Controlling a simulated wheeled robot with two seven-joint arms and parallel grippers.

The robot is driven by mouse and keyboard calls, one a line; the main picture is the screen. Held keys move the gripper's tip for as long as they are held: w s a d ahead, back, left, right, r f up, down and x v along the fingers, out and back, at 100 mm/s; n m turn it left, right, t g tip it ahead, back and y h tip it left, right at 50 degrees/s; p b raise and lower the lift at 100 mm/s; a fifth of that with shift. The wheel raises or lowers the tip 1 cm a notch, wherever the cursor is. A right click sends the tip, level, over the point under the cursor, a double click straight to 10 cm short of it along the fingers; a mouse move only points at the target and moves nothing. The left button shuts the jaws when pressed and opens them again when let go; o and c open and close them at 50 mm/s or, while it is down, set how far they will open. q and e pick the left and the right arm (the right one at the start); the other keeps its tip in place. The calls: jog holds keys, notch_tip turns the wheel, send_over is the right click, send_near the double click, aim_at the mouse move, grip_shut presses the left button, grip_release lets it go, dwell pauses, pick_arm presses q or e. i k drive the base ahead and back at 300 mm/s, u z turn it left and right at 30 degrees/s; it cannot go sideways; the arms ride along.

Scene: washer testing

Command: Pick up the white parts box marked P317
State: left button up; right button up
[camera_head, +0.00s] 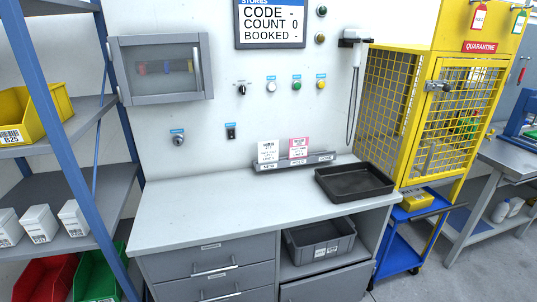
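Three white boxes stand in a row on the middle shelf at the left: the left one (10,226), the middle one (40,222) and the right one (74,217). Each has a small dark-printed label on its front, too small to read, so I cannot tell which is P317. The left box is partly cut off by the picture edge. Neither of my grippers is in view.
A blue-posted rack (68,140) holds the boxes, with a yellow bin (55,108) above and red (45,278) and green bins (92,270) below. A post stands beside the boxes. The grey workbench (215,205) is mostly clear, with a black tray (355,181) at right.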

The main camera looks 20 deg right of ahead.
aim_at(39, 223)
jog(key=u, duration=1.25)
